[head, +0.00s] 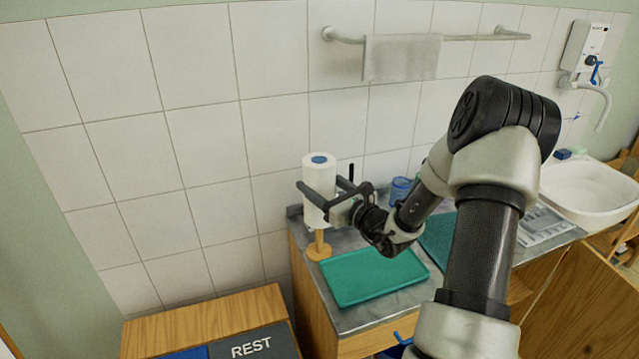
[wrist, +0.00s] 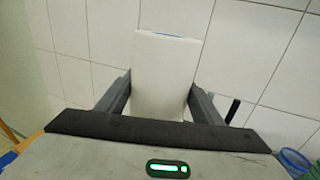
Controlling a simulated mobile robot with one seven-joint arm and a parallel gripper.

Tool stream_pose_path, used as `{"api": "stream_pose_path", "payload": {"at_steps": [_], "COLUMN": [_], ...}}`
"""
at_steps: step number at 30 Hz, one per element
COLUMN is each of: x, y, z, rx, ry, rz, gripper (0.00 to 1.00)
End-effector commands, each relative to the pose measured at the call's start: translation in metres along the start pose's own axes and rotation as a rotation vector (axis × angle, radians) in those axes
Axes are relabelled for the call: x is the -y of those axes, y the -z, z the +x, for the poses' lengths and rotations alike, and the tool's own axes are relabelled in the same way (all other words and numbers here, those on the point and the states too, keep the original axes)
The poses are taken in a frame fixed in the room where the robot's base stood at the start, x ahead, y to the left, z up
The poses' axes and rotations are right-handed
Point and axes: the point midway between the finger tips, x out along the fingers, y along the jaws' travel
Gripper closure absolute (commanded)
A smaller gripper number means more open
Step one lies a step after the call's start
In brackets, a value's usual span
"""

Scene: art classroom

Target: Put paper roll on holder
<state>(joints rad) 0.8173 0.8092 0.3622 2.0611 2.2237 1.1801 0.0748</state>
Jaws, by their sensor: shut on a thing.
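The white paper roll (head: 318,174) is upright, with a blue patch at its top end. My gripper (head: 321,188) is shut on it, one finger on each side. The wrist view also shows the roll (wrist: 166,70) between the fingers (wrist: 160,92). The wooden holder (head: 318,251) stands on the counter's left corner, directly below the roll in the head view. Its round base and a short stretch of post show under the roll's lower end. Whether the post reaches inside the roll is hidden. The holder does not show in the wrist view.
A green tray (head: 372,274) lies on the grey counter right of the holder. A blue cup (head: 400,190) stands further back, and a white sink (head: 590,187) is at right. The tiled wall (head: 205,140) is close behind. A towel (head: 402,58) hangs above.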

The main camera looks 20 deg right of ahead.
Motion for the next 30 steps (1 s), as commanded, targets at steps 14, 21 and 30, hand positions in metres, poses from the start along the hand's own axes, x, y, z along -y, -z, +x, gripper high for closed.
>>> {"api": "stream_pose_path", "payload": {"at_steps": [14,21,30], "x": [0.000,0.000,0.000], "y": [0.018,0.026,0.037], "z": [0.000,0.000,0.000], "rx": [0.001,0.001,0.001], "ry": [0.000,0.000,0.000], "rz": [0.000,-0.001,-0.001], "gripper": [0.64,0.64,0.64]}}
